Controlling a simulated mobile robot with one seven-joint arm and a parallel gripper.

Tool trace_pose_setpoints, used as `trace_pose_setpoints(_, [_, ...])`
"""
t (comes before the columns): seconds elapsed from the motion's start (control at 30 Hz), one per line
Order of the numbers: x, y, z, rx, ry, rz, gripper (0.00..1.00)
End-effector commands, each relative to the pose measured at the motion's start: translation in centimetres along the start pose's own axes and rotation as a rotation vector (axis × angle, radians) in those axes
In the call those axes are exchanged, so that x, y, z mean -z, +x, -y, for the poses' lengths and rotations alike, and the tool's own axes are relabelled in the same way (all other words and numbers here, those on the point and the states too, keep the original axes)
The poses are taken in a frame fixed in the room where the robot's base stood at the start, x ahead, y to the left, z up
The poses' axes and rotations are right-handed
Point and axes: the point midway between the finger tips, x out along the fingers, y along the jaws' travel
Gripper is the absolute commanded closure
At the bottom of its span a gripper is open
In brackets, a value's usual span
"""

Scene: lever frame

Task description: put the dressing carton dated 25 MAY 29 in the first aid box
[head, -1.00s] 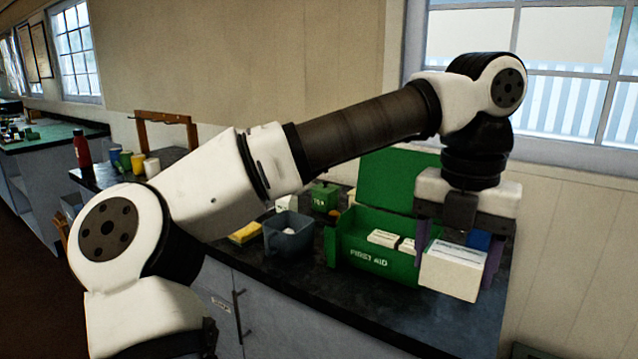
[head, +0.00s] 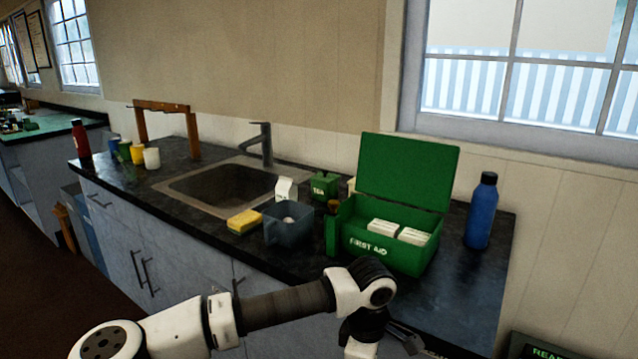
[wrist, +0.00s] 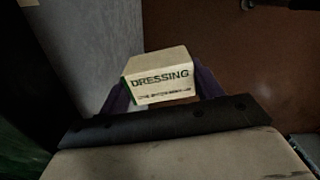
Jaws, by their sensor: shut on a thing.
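My gripper (wrist: 160,92) is shut on a cream dressing carton (wrist: 158,80), with a purple finger on each side of it. The carton's face reads DRESSING; the smaller line below is too blurred to read, so I cannot tell its date. In the head view my wrist is low in front of the counter, and the carton is hidden. The green first aid box (head: 375,247) stands on the counter with its lid (head: 408,170) raised. White cartons (head: 384,227) lie inside it, side by side.
A blue bottle (head: 481,211) stands right of the box. A grey-blue tub (head: 287,226), a yellow sponge (head: 244,221), a white carton (head: 286,190) and a green tin (head: 324,186) stand to its left, near the sink (head: 225,187). Dark counter (head: 480,285) lies clear at front right.

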Motion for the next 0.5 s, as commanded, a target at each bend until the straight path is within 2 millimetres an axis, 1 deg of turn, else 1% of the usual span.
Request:
trace_pose_setpoints(0.03, [0.7, 1.8, -0.1, 0.004, 0.062, 0.001, 0.57])
trace_pose_setpoints(0.37, [4.6, 13.4, -1.3, 0.004, 0.550, 0.000, 0.57])
trace_pose_setpoints(0.5, [6.3, 18.6, -1.8, 0.004, 0.766, -0.001, 0.57])
